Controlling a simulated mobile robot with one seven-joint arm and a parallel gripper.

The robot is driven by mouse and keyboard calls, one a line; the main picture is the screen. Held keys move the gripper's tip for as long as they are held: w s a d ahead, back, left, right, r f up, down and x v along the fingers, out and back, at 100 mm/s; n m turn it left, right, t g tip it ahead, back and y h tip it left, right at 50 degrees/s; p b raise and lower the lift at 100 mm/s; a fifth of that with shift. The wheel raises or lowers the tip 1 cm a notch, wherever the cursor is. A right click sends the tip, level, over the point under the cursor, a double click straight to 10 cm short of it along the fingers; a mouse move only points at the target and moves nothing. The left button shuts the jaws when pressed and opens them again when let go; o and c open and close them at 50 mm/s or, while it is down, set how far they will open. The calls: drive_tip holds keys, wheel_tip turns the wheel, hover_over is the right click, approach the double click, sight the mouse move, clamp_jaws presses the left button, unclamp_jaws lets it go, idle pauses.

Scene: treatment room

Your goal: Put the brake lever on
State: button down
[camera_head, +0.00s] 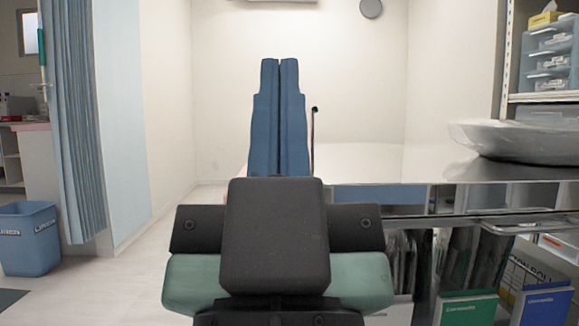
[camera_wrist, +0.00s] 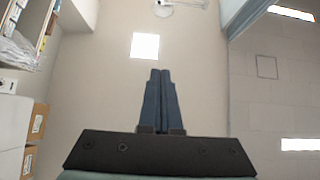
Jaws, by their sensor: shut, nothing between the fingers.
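My gripper (camera_head: 279,64) has two long blue fingers that lie together, shut and empty. It is in the middle of the head view, and its fingers also show in the wrist view (camera_wrist: 160,72). A thin dark upright rod with a small knob at its top (camera_head: 314,110) shows just right of the fingers in the head view. It may be the brake lever, but I cannot tell for sure. What it is fixed to is hidden behind my arm and gripper. I see no contact between the rod and the fingers. The wrist view does not show the rod.
A shiny steel counter (camera_head: 365,160) with a plastic-wrapped tray (camera_head: 520,137) stands at right, above stored boxes and folders. A shelf with drawers (camera_head: 552,55) is behind it. A blue bin (camera_head: 29,238) and blue curtain (camera_head: 82,120) are at left. Floor (camera_head: 150,250) between is clear.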

drive_tip(key=w+r+g+p, duration=0.2)
drive_tip(key=w+r+p, duration=0.1)
drive_tip(key=r+p, duration=1.65)
drive_tip(key=w+g+p, duration=0.5)
drive_tip(key=w+p, duration=0.4)
drive_tip(key=p, duration=0.6)
drive_tip(key=d+f+m+g+y+p, duration=0.3)
drive_tip(key=f+g+y+p, duration=0.35)
drive_tip(key=f, duration=1.45)
drive_tip(key=s+d+f+m+p, duration=0.1)
drive_tip(key=s+d+f+m, duration=0.2)
drive_tip(key=s+f+m, duration=0.2)
drive_tip(key=s+d+f+m+t+y, duration=0.1)
drive_tip(key=s+d+f+m, duration=0.1)
drive_tip(key=s+f+m, duration=0.3)
drive_tip(key=shift+s+d+f+p, duration=0.35)
drive_tip(key=shift+d+f, duration=0.05)
